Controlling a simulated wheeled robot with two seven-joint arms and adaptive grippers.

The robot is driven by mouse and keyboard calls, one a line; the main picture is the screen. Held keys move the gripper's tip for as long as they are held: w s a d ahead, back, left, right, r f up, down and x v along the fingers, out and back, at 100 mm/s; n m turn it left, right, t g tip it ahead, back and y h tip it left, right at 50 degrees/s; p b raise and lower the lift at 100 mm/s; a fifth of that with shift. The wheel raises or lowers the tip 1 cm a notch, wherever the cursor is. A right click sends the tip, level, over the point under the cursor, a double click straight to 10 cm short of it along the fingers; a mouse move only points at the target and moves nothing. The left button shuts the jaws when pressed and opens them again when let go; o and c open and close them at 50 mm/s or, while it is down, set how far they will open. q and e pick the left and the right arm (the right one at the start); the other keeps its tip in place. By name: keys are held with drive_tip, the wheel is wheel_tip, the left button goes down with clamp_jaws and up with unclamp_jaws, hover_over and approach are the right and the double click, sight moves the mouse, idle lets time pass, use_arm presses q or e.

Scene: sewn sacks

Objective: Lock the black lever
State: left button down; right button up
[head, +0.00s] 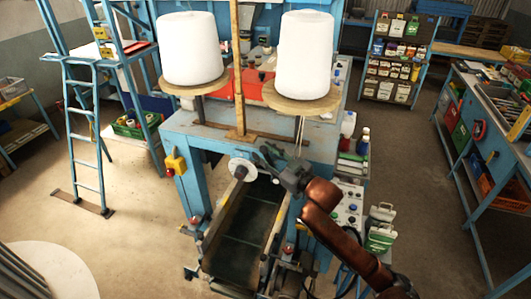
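A small dark part that looks like the black lever (240,173) sits at the round pale disc (243,165) on the front of the blue sewing machine (210,135). It is small, and I cannot tell its exact position. My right gripper (261,157) comes in from the lower right on a copper-coloured arm. It is just right of the disc, with its dark fingers spread and nothing seen between them. It appears apart from the lever. My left gripper is not in view.
Two large white thread cones (191,48) (306,52) stand on round wooden plates above the machine. A dark conveyor trough (238,240) runs below the disc. A yellow switch box (175,163) is at the left. A control panel (347,205) and green canisters (380,238) are at the right.

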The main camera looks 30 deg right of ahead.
clamp_jaws()
idle(0.6)
